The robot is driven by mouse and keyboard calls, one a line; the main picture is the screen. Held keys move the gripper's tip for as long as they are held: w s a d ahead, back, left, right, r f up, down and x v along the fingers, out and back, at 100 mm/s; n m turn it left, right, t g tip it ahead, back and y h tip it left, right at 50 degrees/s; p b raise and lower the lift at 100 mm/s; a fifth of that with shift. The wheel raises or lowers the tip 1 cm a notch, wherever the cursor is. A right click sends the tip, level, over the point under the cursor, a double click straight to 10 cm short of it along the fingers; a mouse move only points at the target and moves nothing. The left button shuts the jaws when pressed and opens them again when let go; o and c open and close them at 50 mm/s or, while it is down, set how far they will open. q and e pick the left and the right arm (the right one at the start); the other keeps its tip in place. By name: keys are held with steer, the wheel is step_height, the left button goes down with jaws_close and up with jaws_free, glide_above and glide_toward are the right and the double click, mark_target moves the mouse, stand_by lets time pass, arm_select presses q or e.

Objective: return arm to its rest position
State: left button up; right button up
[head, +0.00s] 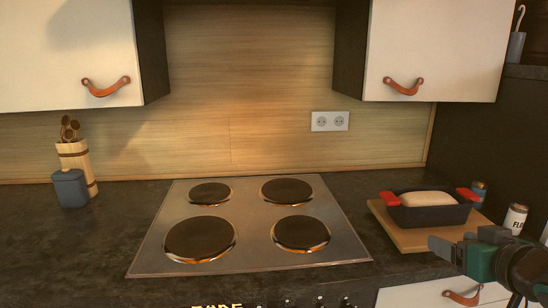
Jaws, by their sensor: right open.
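My right gripper (452,249) shows at the lower right, in front of the counter's front edge and above a white drawer front (443,292). Its jaws are open and nothing shows between them. It is close in front of a wooden board (411,240) but I cannot tell the exact gap. My left gripper is not in view.
A dark loaf pan (431,215) with red handles, holding pale bread (427,199), stands on the board. A flour jar (515,218) stands at right. A four-plate hob (250,235) fills the middle. A grey canister (71,188) and utensil holder (79,161) stand left.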

steer(key=s+a+f+g+y, duration=0.1)
steer(key=s+a+f, duration=0.15)
steer(key=f, duration=0.65)
steer(key=s+a+f, duration=0.2)
steer(key=a+f, duration=0.1)
steer(key=f, duration=0.5)
steer(key=s+a+f+n+g, duration=0.1)
steer(key=s+a+f+n, duration=0.1)
steer(key=s+a+f, duration=0.8)
step_height(320, 180, down, 4)
steer(key=shift+s+a+r+g+y, duration=0.1)
steer(key=shift+s+a+g+y, duration=0.3)
steer(key=shift+s, duration=0.7)
